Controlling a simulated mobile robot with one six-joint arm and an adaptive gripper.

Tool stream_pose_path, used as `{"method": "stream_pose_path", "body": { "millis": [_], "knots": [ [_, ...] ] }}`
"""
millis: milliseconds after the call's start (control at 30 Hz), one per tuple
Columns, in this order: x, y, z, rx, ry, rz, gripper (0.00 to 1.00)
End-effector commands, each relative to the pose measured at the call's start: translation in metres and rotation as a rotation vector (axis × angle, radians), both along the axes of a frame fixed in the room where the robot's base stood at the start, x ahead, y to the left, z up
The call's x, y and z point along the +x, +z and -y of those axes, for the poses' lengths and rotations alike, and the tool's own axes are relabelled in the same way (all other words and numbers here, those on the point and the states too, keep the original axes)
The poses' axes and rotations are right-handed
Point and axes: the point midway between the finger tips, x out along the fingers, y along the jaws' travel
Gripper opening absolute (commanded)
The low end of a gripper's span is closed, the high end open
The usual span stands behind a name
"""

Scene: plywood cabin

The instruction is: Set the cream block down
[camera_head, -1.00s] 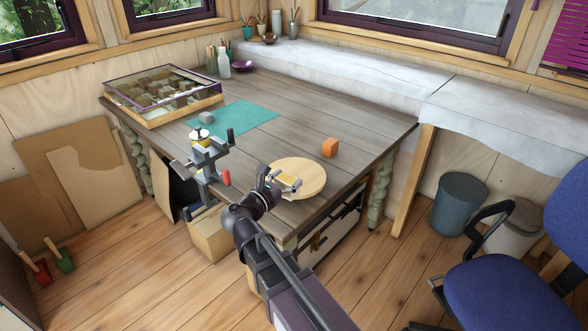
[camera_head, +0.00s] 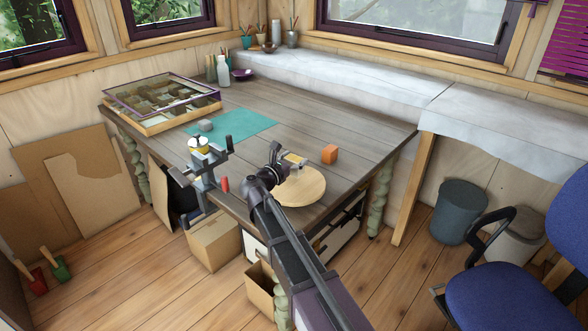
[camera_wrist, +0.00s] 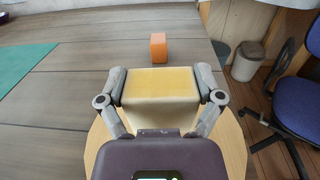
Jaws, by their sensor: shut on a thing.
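The cream block (camera_head: 296,159) has a yellowish top face and sits between the fingers of my gripper (camera_head: 291,161). In the wrist view the block (camera_wrist: 160,84) is level, with a finger of my gripper (camera_wrist: 161,88) pressed on each side. A round wooden board (camera_head: 303,190) lies on the table (camera_head: 340,120). The block appears over the board's far edge in the head view. The board (camera_wrist: 234,150) also shows below my gripper in the wrist view. The block's underside is hidden, so I cannot tell whether it touches anything.
An orange block (camera_head: 329,154) stands just beyond the board. A teal mat (camera_head: 240,124) with a grey block (camera_head: 206,125) lies to the left. A vise (camera_head: 205,170) stands at the near left edge. A glass-topped case (camera_head: 160,100) is farther back. The table's middle is clear.

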Motion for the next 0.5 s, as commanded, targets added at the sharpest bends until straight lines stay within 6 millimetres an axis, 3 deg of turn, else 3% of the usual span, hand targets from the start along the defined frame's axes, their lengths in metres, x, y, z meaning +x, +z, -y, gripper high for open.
{"method": "stream_pose_path", "body": {
  "millis": [500],
  "knots": [
    [0.0012,-0.0055,-0.0003,0.000,0.001,0.000,0.35]
  ]
}}
